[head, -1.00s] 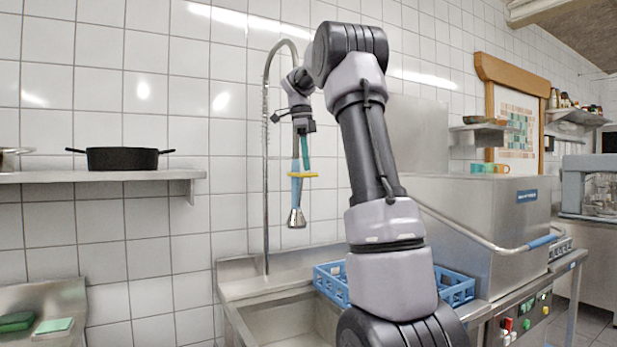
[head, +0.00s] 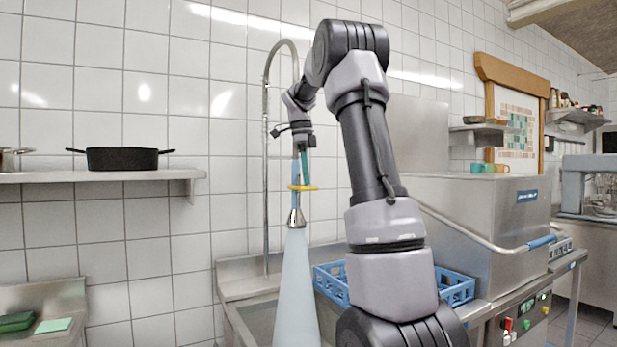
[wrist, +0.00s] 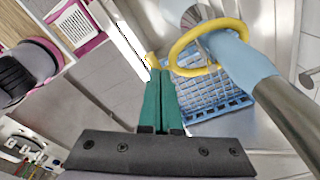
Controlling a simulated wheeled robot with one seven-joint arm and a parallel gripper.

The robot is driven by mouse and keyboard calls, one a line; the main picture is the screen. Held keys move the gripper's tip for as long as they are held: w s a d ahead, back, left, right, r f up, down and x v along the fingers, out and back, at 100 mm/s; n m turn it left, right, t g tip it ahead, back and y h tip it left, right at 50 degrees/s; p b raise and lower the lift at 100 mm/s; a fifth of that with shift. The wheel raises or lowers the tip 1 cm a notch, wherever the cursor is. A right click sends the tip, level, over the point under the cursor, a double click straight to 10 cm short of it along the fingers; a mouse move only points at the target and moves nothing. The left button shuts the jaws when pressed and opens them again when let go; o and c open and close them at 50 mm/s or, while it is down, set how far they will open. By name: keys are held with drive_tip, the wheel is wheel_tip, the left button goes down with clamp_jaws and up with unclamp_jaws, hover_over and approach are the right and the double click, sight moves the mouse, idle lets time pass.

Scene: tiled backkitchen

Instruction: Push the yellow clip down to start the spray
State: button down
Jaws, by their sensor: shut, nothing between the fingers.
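The yellow clip (head: 303,188) is a ring-like piece around the blue handle of the hanging spray head (head: 296,217), and it looks tilted. A pale cone of spray (head: 296,290) comes out of the nozzle and spreads down over the sink. My gripper (head: 304,165) points down beside the handle, with its green fingers just above the clip. In the wrist view the clip (wrist: 208,45) loops right of the fingertips, and its left end is at the shut green fingers (wrist: 160,80). The fingers hold nothing. Whether they touch the clip is hard to tell.
A tall metal hose pipe (head: 266,160) rises behind the spray head. A blue crate (head: 331,285) sits right of the sink, partly behind my arm. A steel dishwasher (head: 490,220) is further right. A black pot (head: 122,160) stands on the left shelf.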

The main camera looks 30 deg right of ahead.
drive_tip(key=shift+w+a+r, duration=0.3)
drive_tip(key=shift+w+a, duration=0.15)
drive_tip(key=shift+a, duration=0.2)
drive_tip(key=shift+w+a+r, duration=0.25)
drive_tip(key=shift+w+a, duration=0.15)
drive_tip(key=shift+a, duration=0.25)
wheel_tip(320, 180, up, 11)
drive_tip(key=shift+w+a+f, duration=0.15)
drive_tip(key=shift+w+a, duration=0.1)
drive_tip(key=shift+a, duration=0.15)
